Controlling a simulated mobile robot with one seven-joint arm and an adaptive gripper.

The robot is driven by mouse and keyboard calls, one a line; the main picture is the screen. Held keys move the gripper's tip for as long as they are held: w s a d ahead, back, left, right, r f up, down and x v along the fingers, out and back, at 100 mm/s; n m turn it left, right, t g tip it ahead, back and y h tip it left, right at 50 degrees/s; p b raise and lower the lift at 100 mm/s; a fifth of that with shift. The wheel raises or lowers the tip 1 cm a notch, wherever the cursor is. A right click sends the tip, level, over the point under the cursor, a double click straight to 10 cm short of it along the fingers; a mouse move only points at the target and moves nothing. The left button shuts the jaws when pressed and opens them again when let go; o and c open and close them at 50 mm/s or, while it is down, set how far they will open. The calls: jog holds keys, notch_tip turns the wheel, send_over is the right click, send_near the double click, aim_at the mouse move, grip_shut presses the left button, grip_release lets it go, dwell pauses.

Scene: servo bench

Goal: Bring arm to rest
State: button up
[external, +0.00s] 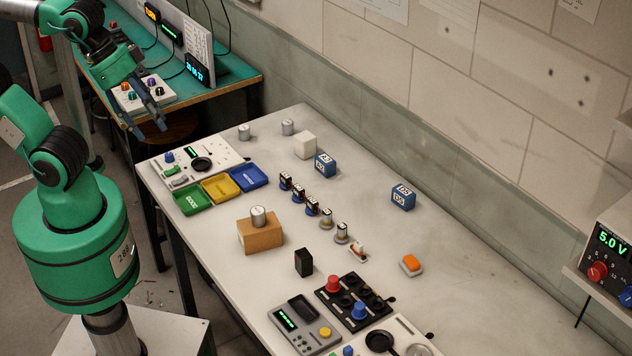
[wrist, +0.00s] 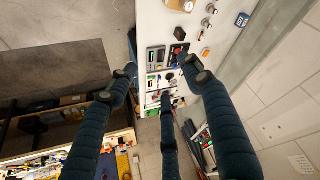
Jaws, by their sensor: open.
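My green arm stands at the left in the external view, folded up beside the bench. My gripper (external: 150,128) hangs in the air off the far left corner of the white bench (external: 300,290), with dark fingers pointing down. In the wrist view my gripper (wrist: 160,85) shows its dark blue fingers spread wide apart with nothing between them. The bench top shows far below, beyond the fingertips. No object is touched by the fingers.
A control panel (external: 195,160), green (external: 192,199), yellow (external: 220,188) and blue (external: 250,177) trays, and a wooden block (external: 260,235) bearing a metal cylinder (external: 259,216) stand on the bench. A green-topped table (external: 232,78) stands behind my gripper.

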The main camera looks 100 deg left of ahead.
notch_tip(320, 180, down, 3)
jog(key=shift+r+b, duration=0.1)
jog(key=shift+b, duration=0.95)
